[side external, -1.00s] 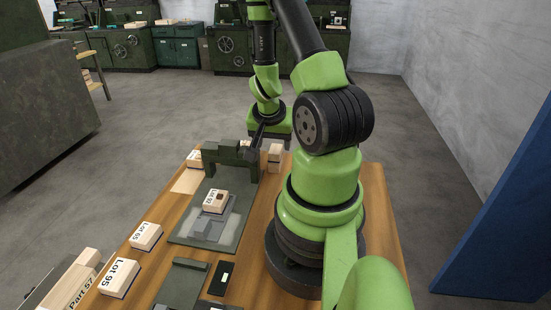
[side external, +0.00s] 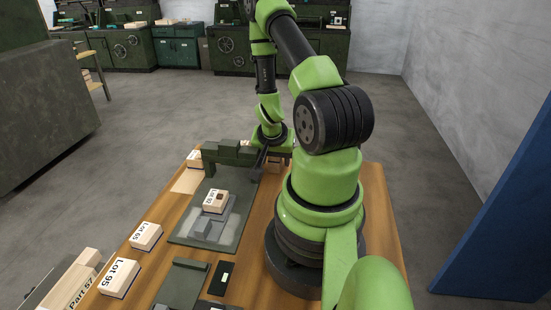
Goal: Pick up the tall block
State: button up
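A pale wooden block (side external: 274,160) stands at the far end of the wooden table, to the right of the dark green bracket. Only its lower part shows, because my wrist covers its upper part. I cannot be sure that it is the tall block. My gripper (side external: 260,158) is low over the table at this block, with a dark finger on the block's left side. The other finger is hidden, so I cannot tell whether the gripper is open or touches the block.
The dark green bracket (side external: 232,155) stands close to the left of my gripper. A block with a hole (side external: 215,201) sits on the green plate (side external: 230,234). Labelled blocks Lot 65 (side external: 146,236) and Lot 95 (side external: 119,278) lie along the table's left edge. A dark tray (side external: 182,285) is nearer.

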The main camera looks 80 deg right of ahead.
jog(key=c, duration=0.8)
jog(key=shift+c, duration=0.2)
jog(key=shift+r, duration=5)
